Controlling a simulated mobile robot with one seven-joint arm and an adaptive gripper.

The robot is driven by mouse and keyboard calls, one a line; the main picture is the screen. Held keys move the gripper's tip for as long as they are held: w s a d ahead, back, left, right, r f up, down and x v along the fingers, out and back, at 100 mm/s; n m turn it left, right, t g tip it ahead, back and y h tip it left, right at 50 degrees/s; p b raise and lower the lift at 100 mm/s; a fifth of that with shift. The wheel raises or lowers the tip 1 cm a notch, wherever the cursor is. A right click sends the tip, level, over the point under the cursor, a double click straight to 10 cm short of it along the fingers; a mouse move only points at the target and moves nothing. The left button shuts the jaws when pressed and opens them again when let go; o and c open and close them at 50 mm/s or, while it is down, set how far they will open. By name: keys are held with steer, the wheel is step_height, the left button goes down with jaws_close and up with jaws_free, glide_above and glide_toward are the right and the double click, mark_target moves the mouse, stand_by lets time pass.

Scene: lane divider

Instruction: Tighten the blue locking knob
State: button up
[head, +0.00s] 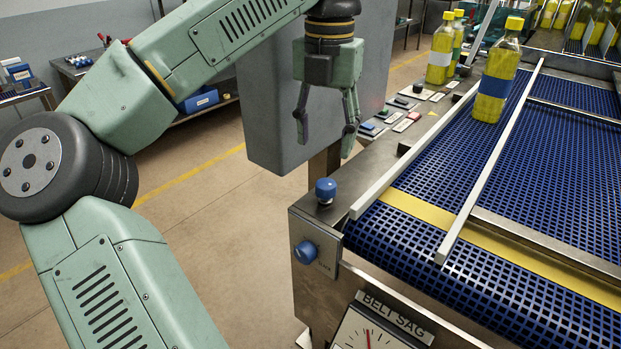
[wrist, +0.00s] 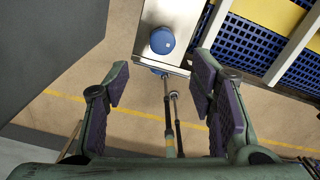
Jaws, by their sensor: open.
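Two blue knobs are at the near left corner of the conveyor. One blue knob (head: 326,190) stands upright on the top metal surface; it also shows in the wrist view (wrist: 162,40). The other blue knob (head: 305,252) sticks out from a plate on the end face, its label too small to read. It is partly visible in the wrist view (wrist: 158,71). I cannot tell which one is the locking knob. My gripper (head: 325,142) is open and empty, pointing down above and apart from the top knob. In the wrist view its fingers (wrist: 160,90) are spread wide.
White lane rails (head: 495,160) run along the blue belt (head: 560,170), where a yellow bottle (head: 497,75) stands. A grey panel (head: 265,110) is behind my gripper. A "BELT SAG" gauge (head: 375,330) sits below.

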mark_target(325, 184)
step_height(325, 184, down, 10)
steer(key=shift+d+f+p, duration=0.1)
steer(key=shift+p, duration=0.75)
steer(key=shift+c, duration=0.2)
steer(key=c, duration=1.1)
steer(key=shift+c, duration=0.2)
steer(key=shift+m, duration=0.5)
